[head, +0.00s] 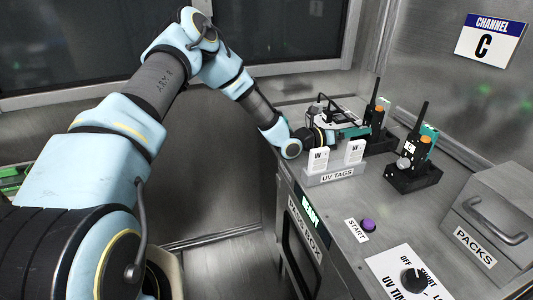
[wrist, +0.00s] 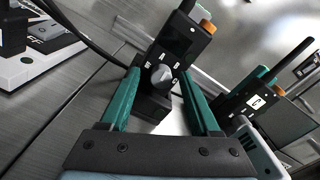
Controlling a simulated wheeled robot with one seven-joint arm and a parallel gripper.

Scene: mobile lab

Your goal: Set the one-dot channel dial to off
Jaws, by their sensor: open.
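In the wrist view, a black radio (wrist: 186,40) with an orange knob and an antenna carries a grey dial (wrist: 162,77) with small white marks around it.
A "UV TAGS" holder (head: 335,176) with white tags stands close in front of my gripper. A white and black device (head: 330,112) is behind it. The counter also has a purple start button (head: 368,225), a UV timer knob (head: 413,280) and a packs box (head: 490,225).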

